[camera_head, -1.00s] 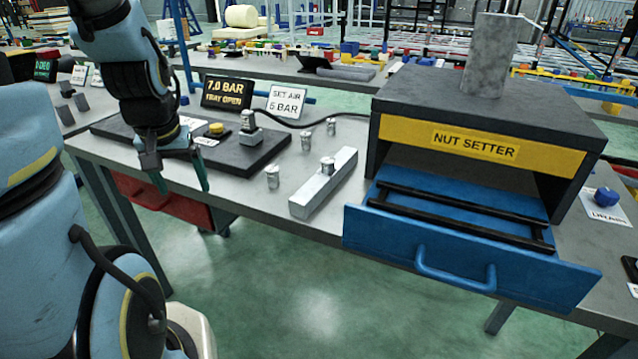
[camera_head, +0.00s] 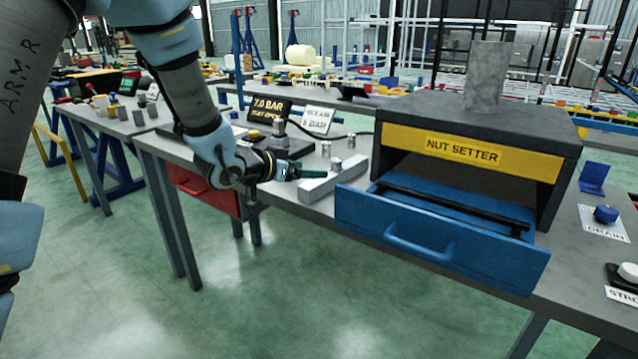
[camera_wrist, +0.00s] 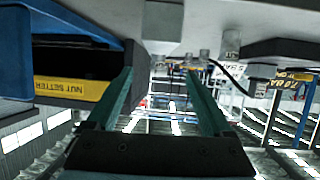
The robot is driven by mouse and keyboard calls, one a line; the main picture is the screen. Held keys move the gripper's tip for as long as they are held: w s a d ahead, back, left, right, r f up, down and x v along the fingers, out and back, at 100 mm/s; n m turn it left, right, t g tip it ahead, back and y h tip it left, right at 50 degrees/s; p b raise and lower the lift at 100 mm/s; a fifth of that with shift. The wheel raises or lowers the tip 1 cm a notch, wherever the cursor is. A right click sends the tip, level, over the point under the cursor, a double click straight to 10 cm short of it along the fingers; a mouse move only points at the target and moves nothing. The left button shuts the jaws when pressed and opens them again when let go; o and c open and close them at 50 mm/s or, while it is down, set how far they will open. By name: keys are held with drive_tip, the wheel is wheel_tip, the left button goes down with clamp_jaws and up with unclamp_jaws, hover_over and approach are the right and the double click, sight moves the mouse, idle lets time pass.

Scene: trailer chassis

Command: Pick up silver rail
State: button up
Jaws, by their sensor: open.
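The silver rail (camera_head: 335,180) is a plain grey bar lying on the table, left of the blue drawer. My gripper (camera_head: 298,171) is level at table height at the rail's left end, with its green fingers pointing right toward it. In the wrist view, which is upside down, the fingers of my gripper (camera_wrist: 160,74) stand apart with nothing between them. The rail (camera_wrist: 163,22) shows there at the top, ahead of the fingers. Whether a finger touches the rail I cannot tell.
The blue drawer (camera_head: 440,236) is pulled out from the nut setter housing (camera_head: 463,150), close right of the rail. Small metal cylinders (camera_head: 337,164) stand at the rail. A black pad with a valve (camera_head: 280,138) lies behind my gripper. Floor in front is clear.

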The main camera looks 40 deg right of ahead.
sight(333, 170)
drive_tip(key=p+x, duration=0.1)
drive_tip(key=x, duration=0.3)
drive_tip(key=shift+w+d+f, duration=0.15)
drive_tip(key=shift+d, duration=0.05)
drive_tip(key=x, duration=0.1)
drive_tip(key=p+x, duration=0.1)
drive_tip(key=x, duration=0.1)
drive_tip(key=p+x, duration=0.1)
drive_tip(key=shift+s+d, duration=0.2)
drive_tip(key=shift+d, duration=0.25)
drive_tip(key=shift+w+d+f, duration=0.1)
drive_tip(key=shift+d+f, duration=0.05)
drive_tip(key=shift+d, duration=0.3)
clamp_jaws()
